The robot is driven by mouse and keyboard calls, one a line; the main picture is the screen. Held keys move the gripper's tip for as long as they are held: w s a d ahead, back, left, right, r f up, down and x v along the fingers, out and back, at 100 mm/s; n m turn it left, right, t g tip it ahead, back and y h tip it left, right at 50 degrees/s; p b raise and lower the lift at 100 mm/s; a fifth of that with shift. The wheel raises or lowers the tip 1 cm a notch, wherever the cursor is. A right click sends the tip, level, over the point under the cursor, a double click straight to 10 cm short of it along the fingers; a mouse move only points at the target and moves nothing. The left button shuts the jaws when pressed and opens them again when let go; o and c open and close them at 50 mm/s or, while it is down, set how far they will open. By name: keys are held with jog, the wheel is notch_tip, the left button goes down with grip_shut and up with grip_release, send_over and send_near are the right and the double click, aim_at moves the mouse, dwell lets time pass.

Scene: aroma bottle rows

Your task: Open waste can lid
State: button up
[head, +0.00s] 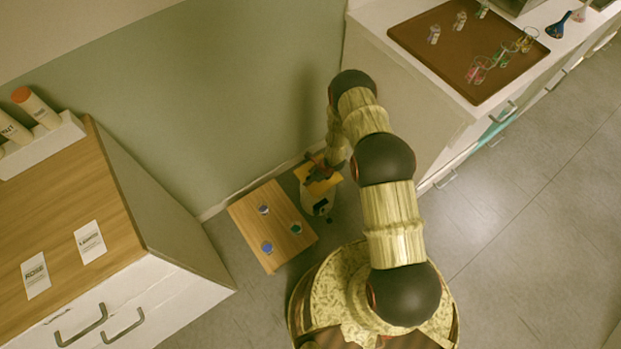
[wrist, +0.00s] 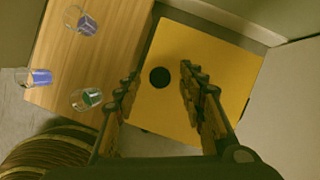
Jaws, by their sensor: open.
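The waste can (head: 318,198) stands on the floor beside a low wooden table, near the wall. Its lid (head: 303,173) is orange-yellow and looks flat. In the wrist view the lid (wrist: 205,62) fills the middle, with a round black spot (wrist: 160,77) on it. My gripper (head: 318,172) is over the lid. In the wrist view my gripper (wrist: 160,80) is open and empty, its two fingers on either side of the black spot. Whether the fingertips touch the lid I cannot tell.
The low wooden table (head: 280,240) left of the can holds 3 small glasses of coloured liquid. A wood-topped cabinet (head: 60,215) stands at left. At right, a counter carries a brown tray (head: 430,45) with glassware. Walls are close behind the can.

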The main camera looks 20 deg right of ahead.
jog(key=shift+c, duration=0.5)
grip_shut()
dwell(0.3)
